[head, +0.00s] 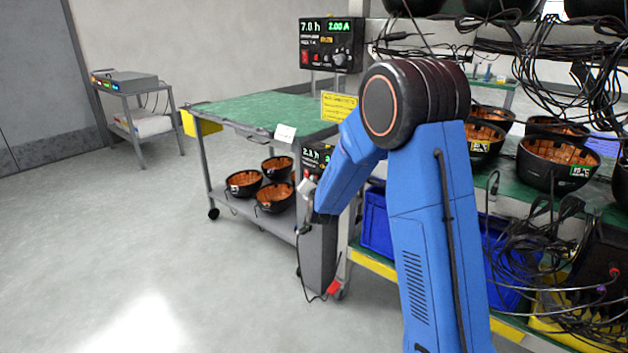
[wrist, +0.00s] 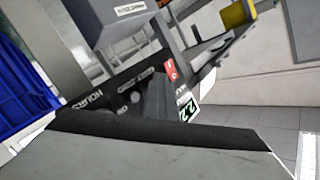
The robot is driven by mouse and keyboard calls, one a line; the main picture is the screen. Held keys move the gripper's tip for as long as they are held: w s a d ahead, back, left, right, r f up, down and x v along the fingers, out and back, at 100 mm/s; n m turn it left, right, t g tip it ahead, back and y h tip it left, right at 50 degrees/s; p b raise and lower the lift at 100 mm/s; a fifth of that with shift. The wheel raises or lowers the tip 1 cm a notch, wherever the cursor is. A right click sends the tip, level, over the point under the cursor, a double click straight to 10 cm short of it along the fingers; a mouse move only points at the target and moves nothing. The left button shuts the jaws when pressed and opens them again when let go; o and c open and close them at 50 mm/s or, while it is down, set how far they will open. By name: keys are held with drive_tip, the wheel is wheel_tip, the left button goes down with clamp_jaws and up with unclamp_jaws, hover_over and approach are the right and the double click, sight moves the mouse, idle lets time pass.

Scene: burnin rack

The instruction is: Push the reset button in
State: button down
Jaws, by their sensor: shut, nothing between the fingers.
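A dark control panel (wrist: 110,95) fills the middle of the wrist view, tilted, with white lettering including HOURS, a red switch (wrist: 171,70) and a green-lit display (wrist: 188,110). A small round grey knob or button (wrist: 136,97) shows on it; I cannot tell whether this is the reset button. My gripper (wrist: 154,98) is shut and empty, its fingers in front of the panel; contact cannot be judged. In the head view the lower control box (head: 316,157) is partly hidden by my arm, with my gripper (head: 307,188) close below it.
An upper control box (head: 331,45) with green displays stands above. A green-topped cart (head: 250,108) with several black bowls below is to the left. The rack (head: 510,190) at right holds bowls and hanging cables. A blue bin (head: 377,222) is below. The floor at left is clear.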

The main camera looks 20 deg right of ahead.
drive_tip(key=shift+w+d+r, duration=0.3)
drive_tip(key=shift+w+d, duration=0.05)
drive_tip(key=shift+d, duration=0.25)
idle(0.5)
drive_tip(key=shift+s+a, duration=0.1)
drive_tip(key=shift+a, duration=0.05)
drive_tip(key=shift+s+a+f, duration=0.15)
drive_tip(key=shift+s+a, duration=0.05)
drive_tip(key=shift+s, duration=0.2)
drive_tip(key=shift+s+a, duration=0.1)
drive_tip(key=s+a, duration=0.3)
drive_tip(key=a, duration=0.2)
drive_tip(key=shift+s+a+f, duration=0.15)
drive_tip(key=shift+s+a, duration=0.05)
drive_tip(key=shift+s, duration=0.1)
idle(0.4)
